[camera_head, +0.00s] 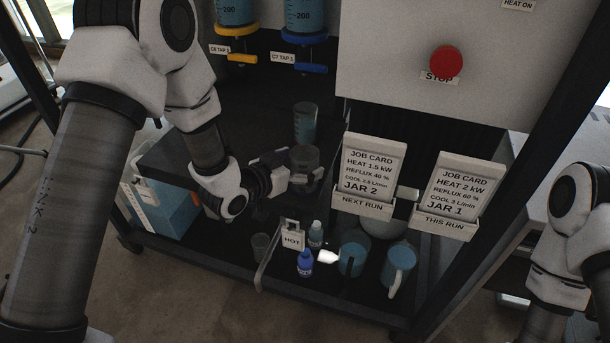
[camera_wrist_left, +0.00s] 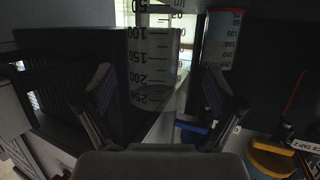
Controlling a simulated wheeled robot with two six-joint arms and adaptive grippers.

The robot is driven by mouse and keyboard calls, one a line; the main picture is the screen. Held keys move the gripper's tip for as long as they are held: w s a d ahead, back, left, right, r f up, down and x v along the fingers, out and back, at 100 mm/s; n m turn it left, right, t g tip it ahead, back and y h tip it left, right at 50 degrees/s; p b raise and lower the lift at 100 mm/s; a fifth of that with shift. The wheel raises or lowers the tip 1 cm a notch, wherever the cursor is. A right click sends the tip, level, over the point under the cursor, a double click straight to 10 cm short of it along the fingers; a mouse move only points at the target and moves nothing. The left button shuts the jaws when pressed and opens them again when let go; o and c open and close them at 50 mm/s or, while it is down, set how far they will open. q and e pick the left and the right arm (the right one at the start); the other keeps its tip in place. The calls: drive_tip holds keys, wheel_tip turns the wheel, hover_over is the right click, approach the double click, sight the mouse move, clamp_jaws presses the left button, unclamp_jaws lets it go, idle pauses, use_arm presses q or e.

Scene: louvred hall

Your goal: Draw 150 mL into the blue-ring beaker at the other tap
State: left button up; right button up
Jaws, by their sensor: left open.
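My left gripper (camera_head: 296,180) is open at a clear beaker (camera_head: 306,158) on the dark lower deck. Its two fingers also show in the left wrist view (camera_wrist_left: 160,105). A clear vessel with black graduations (camera_wrist_left: 153,60) stands between and beyond them. I cannot tell whether a finger touches it. A second beaker (camera_head: 305,122), bluish, stands just behind the first. No blue ring is clear on either. Above hang two blue-filled columns (camera_head: 237,10) (camera_head: 306,14), with a yellow tap (camera_head: 237,58) at left and a blue-handled tap (camera_head: 305,38) at right. My right gripper is outside the views.
Two job cards (camera_head: 370,172) (camera_head: 458,195) stand right of the beakers. A blue container (camera_head: 160,205) stands at left. A red stop button (camera_head: 446,61) is on the panel.

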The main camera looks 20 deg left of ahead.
use_arm(q)
drive_tip(key=shift+x, duration=0.9)
drive_tip(key=shift+s, duration=0.15)
drive_tip(key=c, duration=1.2)
drive_tip(key=shift+c, duration=0.2)
